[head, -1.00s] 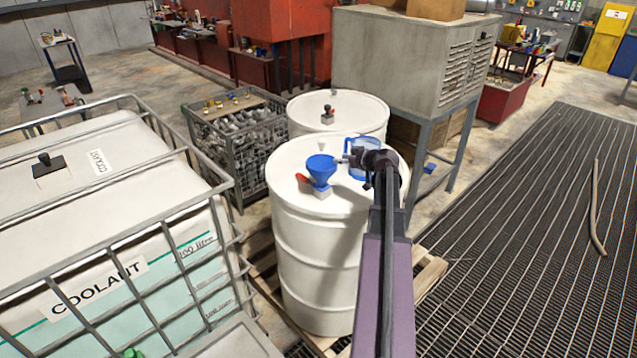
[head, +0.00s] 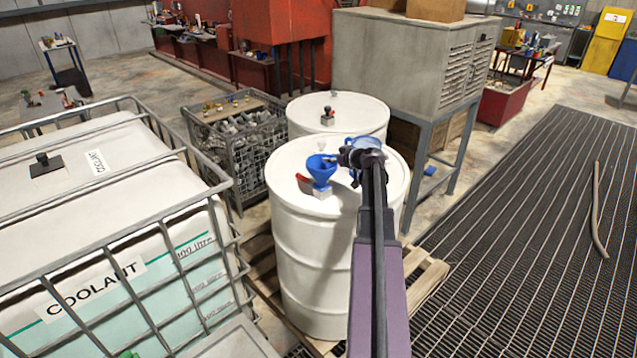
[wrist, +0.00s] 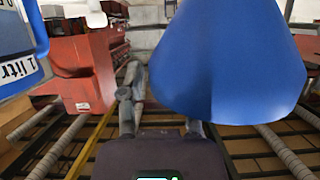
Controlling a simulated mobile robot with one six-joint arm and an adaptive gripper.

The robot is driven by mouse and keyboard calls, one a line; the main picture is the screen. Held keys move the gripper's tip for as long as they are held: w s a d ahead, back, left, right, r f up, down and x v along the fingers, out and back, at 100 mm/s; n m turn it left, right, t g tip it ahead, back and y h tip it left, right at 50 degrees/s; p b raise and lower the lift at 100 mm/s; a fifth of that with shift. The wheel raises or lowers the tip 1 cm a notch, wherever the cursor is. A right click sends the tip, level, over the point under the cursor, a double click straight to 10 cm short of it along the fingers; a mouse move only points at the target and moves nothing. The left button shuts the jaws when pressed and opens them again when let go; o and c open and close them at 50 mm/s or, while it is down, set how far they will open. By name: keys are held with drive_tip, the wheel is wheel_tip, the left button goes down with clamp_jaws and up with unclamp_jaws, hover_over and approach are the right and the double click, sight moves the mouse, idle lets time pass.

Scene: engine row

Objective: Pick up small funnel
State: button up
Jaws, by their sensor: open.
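The small funnel (head: 321,173) is blue and stands on a pale block on the top of the front white drum. My gripper (head: 344,157) is just right of the funnel's rim, at about rim height. In the wrist view the funnel (wrist: 225,65) fills the upper right, close to the camera, and hides most of one finger. The other finger (wrist: 131,90) shows left of the funnel with a gap between them. My gripper is open and holds nothing; I cannot tell whether a finger touches the funnel.
A blue-tinted jug (head: 365,145) stands behind my wrist on the drum (head: 310,240). A red-handled item (head: 304,183) lies left of the funnel. A second drum (head: 355,110) stands behind. The caged coolant tank (head: 110,240) is at left, and a grey cabinet (head: 400,65) behind right.

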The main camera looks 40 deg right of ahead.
clamp_jaws()
drive_tip(key=shift+r, duration=0.25)
idle(0.4)
wheel_tip(320, 180, up, 4)
drive_tip(key=p, duration=0.4)
drive_tip(key=shift+f, duration=0.25)
drive_tip(key=s+d, duration=0.2)
drive_tip(key=s, duration=0.5)
drive_tip(key=s+d+r+p, duration=0.1)
drive_tip(key=s+d, duration=0.1)
drive_tip(key=s, duration=0.6)
drive_tip(key=shift+s+d, duration=0.2)
drive_tip(key=shift+d, duration=0.05)
